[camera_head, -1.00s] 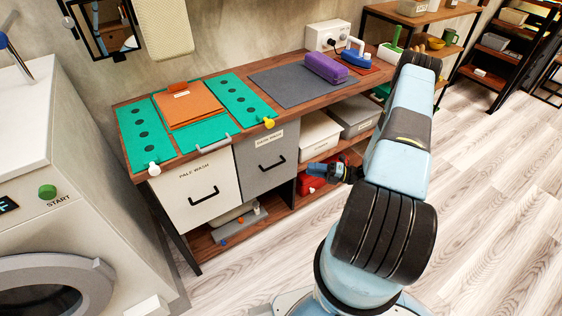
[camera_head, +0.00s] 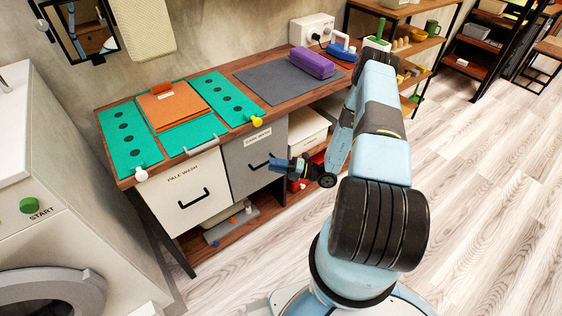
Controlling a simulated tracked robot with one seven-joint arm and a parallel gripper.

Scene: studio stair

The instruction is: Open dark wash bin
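The dark wash bin (camera_head: 243,173) is a grey drawer front under the counter. Its label sits at the top edge and a black bar handle (camera_head: 259,165) is on its face. The bin looks closed, flush beside the white pale wash bin (camera_head: 187,198), which also has a black handle. My gripper (camera_head: 277,165) is at the right end of the dark wash handle, pointing left. It overlaps that end in the picture; whether it touches the handle cannot be told. Its fingers are too small to tell open from shut.
A wooden counter (camera_head: 232,74) carries green mats, an orange folder (camera_head: 172,103), a grey mat (camera_head: 275,84) and a purple case (camera_head: 312,62). A yellow knob (camera_head: 257,121) sits at the counter's front edge. A washing machine (camera_head: 40,230) stands left. Floor at right is clear.

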